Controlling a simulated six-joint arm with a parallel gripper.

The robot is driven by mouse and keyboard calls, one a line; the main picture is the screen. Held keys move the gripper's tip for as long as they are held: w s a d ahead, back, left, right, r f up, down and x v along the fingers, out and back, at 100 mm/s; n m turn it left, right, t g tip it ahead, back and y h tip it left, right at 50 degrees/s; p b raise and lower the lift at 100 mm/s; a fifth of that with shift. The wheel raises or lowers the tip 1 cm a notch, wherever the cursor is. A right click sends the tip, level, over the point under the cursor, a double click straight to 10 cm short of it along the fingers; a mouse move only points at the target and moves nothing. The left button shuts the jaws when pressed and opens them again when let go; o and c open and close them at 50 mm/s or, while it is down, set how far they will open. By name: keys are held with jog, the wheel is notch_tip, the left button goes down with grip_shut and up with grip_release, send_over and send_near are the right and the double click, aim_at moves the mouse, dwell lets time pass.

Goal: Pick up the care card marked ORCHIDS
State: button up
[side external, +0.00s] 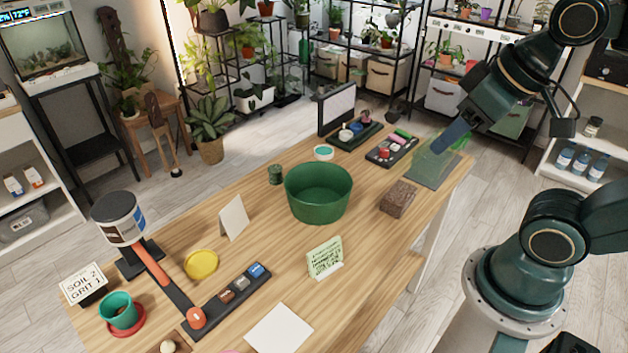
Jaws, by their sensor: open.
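A pale green card (323,258) stands tilted in a small holder near the front middle of the table, with several lines of print too small to read. A cream card (234,217) stands left of the green bowl, and its visible face looks blank. A white card or sheet (279,329) lies flat at the front edge, blank on top. I cannot read ORCHIDS on any of them. My gripper (446,143) is at the far right end of the table, above a grey-green mat, well away from these cards. It is open, and nothing shows between its fingers.
A large green bowl (319,193) stands mid-table, with a brown block (398,199) to its right. At the left are a "SOIL 2 GRIT 1" sign (83,285), a tub on a scale (119,218), a yellow disc (201,264) and a dark tray (228,299).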

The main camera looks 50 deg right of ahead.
jog(key=w+a+r+n+g+y, duration=0.1)
jog(key=w+a+r+n, duration=0.15)
jog(key=w, duration=0.35)
jog(key=w+a+r+n+y, duration=0.1)
jog(key=w+r+n, duration=0.15)
jog(key=w, duration=0.35)
jog(key=n+g+y, duration=0.2)
jog(key=n+g, duration=0.4)
jog(key=n, duration=0.9)
send_over(230, 203)
jog(key=d, duration=0.4)
notch_tip(230, 203, down, 22)
jog(key=shift+w+d, duration=0.15)
jog(key=shift+w, duration=0.25)
jog(key=shift+w+x, duration=0.2)
jog(key=shift+x, duration=4)
